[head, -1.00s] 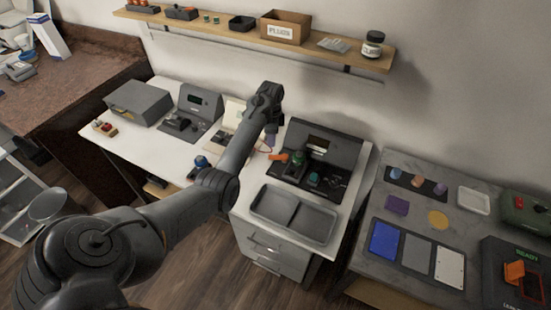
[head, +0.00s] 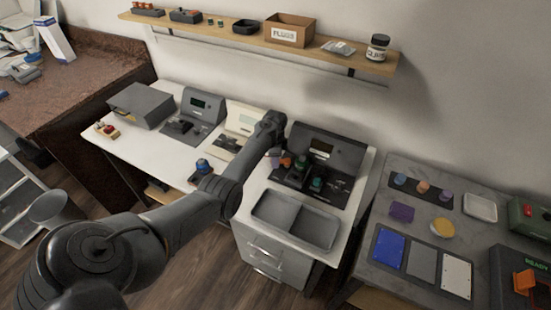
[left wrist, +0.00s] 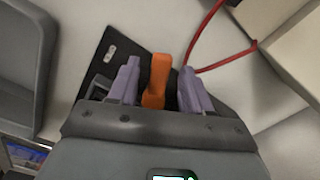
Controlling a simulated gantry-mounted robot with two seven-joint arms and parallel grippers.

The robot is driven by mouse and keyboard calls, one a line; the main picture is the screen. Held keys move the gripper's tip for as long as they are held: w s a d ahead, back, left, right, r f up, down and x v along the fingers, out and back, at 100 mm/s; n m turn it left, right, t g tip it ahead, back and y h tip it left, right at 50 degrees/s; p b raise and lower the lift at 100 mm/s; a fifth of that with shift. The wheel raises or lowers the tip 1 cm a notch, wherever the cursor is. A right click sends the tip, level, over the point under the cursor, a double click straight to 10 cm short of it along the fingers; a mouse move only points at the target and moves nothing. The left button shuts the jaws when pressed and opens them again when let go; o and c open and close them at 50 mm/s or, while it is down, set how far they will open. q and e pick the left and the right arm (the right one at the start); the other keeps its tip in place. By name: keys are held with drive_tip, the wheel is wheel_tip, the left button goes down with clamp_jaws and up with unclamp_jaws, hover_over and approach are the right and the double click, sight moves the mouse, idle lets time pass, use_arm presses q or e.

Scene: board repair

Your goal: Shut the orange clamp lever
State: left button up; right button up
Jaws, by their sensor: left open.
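The orange clamp lever (head: 286,162) sticks out at the left of the dark test station (head: 325,150) on the white bench. In the left wrist view the lever (left wrist: 157,80) stands between two pale purple fingers, with a visible gap on each side. My left gripper (head: 277,158) is low beside the station, open around the lever and not closed on it. In the left wrist view the left gripper (left wrist: 160,66) shows both fingers apart. The lever's lower end is hidden behind the gripper body. My right gripper is not in view.
A grey two-part tray (head: 295,219) lies in front of the station. A red cable (left wrist: 205,35) runs near the fingers. Other devices (head: 192,115) stand to the left. A grey table (head: 400,272) with coloured parts and another orange-levered device (head: 524,281) is at right.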

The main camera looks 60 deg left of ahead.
use_arm(q)
clamp_jaws()
drive_tip(key=shift+a+m, duration=0.15)
drive_tip(key=shift+m, duration=0.15)
drive_tip(key=shift+w+a+m, duration=0.25)
drive_tip(key=shift+w+m, duration=0.05)
drive_tip(key=shift+m, duration=0.6)
unclamp_jaws()
drive_tip(key=shift+r, duration=0.1)
